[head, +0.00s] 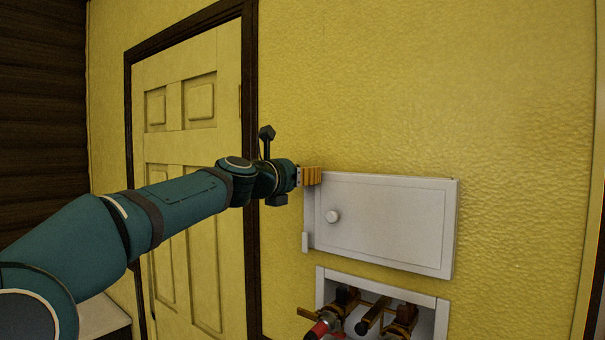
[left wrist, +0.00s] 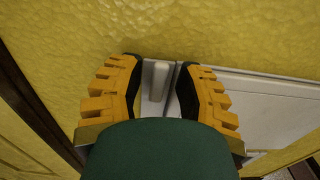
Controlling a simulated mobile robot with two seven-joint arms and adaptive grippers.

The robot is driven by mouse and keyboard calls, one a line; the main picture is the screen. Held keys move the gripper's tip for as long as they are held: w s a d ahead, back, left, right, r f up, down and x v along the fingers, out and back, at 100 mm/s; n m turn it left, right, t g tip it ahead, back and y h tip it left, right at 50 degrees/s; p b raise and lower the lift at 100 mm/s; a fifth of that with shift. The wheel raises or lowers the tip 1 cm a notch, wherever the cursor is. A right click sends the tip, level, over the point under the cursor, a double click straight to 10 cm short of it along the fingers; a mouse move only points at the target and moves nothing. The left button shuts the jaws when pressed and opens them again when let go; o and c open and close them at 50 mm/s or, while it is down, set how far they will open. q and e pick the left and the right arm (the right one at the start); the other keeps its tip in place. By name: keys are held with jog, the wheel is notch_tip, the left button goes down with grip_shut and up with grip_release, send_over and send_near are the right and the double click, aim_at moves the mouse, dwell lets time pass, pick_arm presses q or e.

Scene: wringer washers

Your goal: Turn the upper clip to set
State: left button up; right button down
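A white wall cabinet door (head: 390,220) with a round knob (head: 333,216) is closed or nearly so. My left gripper (head: 311,176) is at the cabinet's upper left corner, where it hides the upper clip in the head view. In the left wrist view the pale upper clip (left wrist: 155,80) stands upright between the two orange fingers of my left gripper (left wrist: 158,74). The fingers are apart, with dark pads close to either side of the clip; I cannot tell whether they touch it. A lower clip (head: 305,242) shows at the cabinet's lower left edge. My right gripper is not in view.
Below the cabinet is a white recessed box (head: 440,312) with valves and pipes, one with a red part (head: 319,329). A yellow panel door (head: 190,170) in a dark frame is at the left. The yellow wall above the cabinet is clear.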

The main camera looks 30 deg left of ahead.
aim_at(316, 185)
pick_arm(q)
grip_shut()
jog(key=shift+s+d+m, duration=0.1)
jog(key=shift+m, duration=0.3)
jog(key=shift+d+f+m+b, duration=0.4)
jog(key=shift+m+b, duration=0.6)
jog(key=shift+m, duration=1.8)
jog(key=shift+d+f+m+b, duration=0.35)
jog(key=shift+m+b, duration=0.7)
jog(key=shift+m, duration=1.75)
jog(key=shift+d+f+m+b, duration=0.4)
jog(key=shift+m+b, duration=0.6)
jog(key=shift+m, duration=1.8)
jog(key=shift+o, duration=1.9)
grip_release()
jog(key=shift+f, duration=0.1)
